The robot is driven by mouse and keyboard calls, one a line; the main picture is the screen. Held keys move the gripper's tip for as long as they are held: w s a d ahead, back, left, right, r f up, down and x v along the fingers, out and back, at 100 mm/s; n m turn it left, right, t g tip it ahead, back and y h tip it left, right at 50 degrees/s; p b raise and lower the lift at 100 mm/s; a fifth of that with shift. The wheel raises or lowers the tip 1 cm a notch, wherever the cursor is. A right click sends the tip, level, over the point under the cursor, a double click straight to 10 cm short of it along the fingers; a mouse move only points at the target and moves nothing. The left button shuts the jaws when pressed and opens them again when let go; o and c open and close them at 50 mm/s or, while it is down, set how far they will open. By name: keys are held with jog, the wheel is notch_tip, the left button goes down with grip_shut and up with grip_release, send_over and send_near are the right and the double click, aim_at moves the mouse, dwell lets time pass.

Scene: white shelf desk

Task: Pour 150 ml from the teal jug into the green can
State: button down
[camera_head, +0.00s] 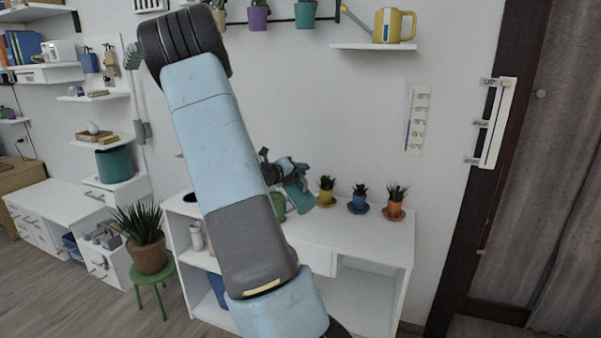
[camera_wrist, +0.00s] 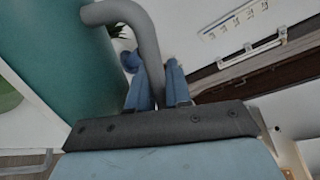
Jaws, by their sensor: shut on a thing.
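The teal jug (camera_head: 296,192) is held above the white desk in the head view and looks tilted. It fills the left of the wrist view (camera_wrist: 70,50), with its grey handle (camera_wrist: 150,45) between my blue fingers. My gripper (camera_wrist: 157,88) is shut on that handle; in the head view my gripper (camera_head: 275,168) is small and dark beside the jug. A green thing, probably the green can (camera_head: 278,204), stands on the desk just below and left of the jug, mostly hidden by my arm. A green patch (camera_wrist: 8,95) shows past the jug in the wrist view. No liquid is visible.
Three small potted plants, yellow (camera_head: 325,196), blue (camera_head: 358,206) and orange (camera_head: 394,212), stand on saucers right of the jug. The white desk (camera_head: 345,238) is clear in front of them. A yellow watering can (camera_head: 395,25) sits on a wall shelf above.

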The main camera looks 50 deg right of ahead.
jog(key=shift+w+r+n, duration=0.5)
jog(key=shift+n, duration=0.1)
dwell(7.4)
